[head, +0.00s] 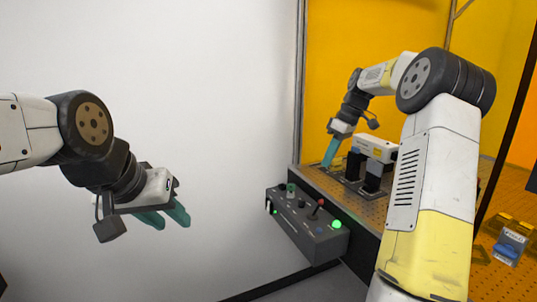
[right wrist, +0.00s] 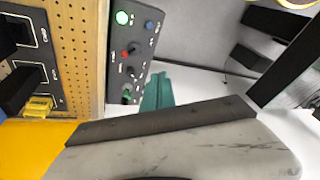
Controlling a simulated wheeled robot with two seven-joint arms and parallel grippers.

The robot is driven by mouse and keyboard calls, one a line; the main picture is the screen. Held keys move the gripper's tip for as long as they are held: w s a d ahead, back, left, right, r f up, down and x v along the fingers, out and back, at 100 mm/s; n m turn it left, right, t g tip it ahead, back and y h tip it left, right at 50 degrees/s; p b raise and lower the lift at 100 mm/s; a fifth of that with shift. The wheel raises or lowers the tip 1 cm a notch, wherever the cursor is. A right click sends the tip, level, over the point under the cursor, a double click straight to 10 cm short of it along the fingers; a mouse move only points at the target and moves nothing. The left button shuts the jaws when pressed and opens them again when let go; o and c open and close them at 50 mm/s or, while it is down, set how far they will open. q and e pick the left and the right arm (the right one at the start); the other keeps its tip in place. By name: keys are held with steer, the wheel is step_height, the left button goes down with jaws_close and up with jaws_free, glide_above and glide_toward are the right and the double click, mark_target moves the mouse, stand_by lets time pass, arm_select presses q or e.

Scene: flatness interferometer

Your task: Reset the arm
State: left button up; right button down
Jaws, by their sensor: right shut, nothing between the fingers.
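My right gripper (head: 330,153) has teal fingers and is shut and empty. In the head view it hangs above the perforated bench top, at the left of a white and black instrument (head: 376,150). In the right wrist view its closed fingers (right wrist: 158,90) point toward the control box (right wrist: 130,45). My left gripper (head: 168,217) is at the left, in front of the white wall, with its two teal fingers apart and nothing seen between them. The grey control box (head: 300,238) has a red-knobbed lever, several knobs and a lit green button.
The perforated bench top (head: 385,207) lies behind the control box, with an amber panel (head: 370,35) behind it. A blue labelled block (head: 510,243) sits at the far right. A dark post stands at the right.

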steer(key=s+a+r+m+t+h, duration=0.1)
steer(key=s+a+r, duration=0.15)
steer(key=s, duration=0.25)
steer(key=s+a+r+m+t+h, duration=0.1)
steer(key=s+a+r+m, duration=0.15)
steer(key=s, duration=0.25)
steer(key=s+a+r+m, duration=0.1)
steer(key=s+a+r, duration=0.1)
steer(key=s+a, duration=0.25)
steer(key=s+a+f+m+t, duration=0.1)
steer(key=s+f+m, duration=0.1)
steer(key=s, duration=0.6)
steer(key=s+f+m+t, duration=0.2)
steer(key=s+m, duration=0.1)
steer(key=s, duration=0.6)
steer(key=shift+a+f+t, duration=0.25)
steer(key=shift+a+t, duration=0.05)
steer(key=shift+a, duration=0.1)
